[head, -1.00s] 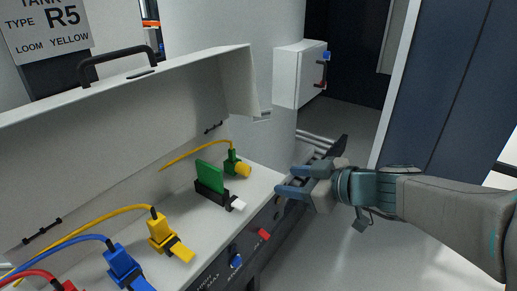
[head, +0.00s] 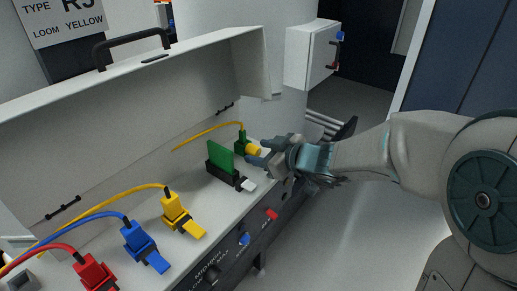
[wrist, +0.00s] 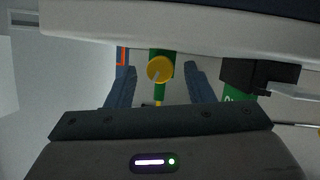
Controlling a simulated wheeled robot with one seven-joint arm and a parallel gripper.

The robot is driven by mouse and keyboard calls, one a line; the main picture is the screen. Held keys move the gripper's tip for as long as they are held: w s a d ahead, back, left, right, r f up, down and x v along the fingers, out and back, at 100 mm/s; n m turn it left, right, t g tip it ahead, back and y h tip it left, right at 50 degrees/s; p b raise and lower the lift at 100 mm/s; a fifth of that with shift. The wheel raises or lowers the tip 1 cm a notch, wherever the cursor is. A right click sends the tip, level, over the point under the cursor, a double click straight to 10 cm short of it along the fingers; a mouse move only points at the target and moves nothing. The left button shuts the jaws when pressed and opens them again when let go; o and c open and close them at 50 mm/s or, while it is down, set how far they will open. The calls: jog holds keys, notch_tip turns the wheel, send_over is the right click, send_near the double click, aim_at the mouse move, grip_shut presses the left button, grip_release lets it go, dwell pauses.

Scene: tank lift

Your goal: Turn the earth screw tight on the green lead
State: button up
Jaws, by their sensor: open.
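The earth screw is a yellow knob (head: 253,150) on the green lead's lug (head: 241,141), at the far right end of the white box's shelf. In the wrist view the yellow knob (wrist: 160,69) faces me, with the green lug (wrist: 154,92) behind it. A yellow cable runs from the lug. My gripper (head: 262,152) is at the knob from the right. In the wrist view its two blue fingers are apart, one on each side of the knob, with gaps on both sides. I cannot tell how deep the knob sits between them.
A green card in a black holder (head: 225,165) with a white tab stands close to my gripper. Yellow (head: 175,212), blue (head: 138,240) and red (head: 95,272) plugs line the shelf. The open lid (head: 140,120) rises behind. The floor to the right is clear.

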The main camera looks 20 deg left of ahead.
jog(key=shift+w+a+f, duration=0.2)
jog(key=shift+a, duration=0.25)
jog(key=c, duration=1)
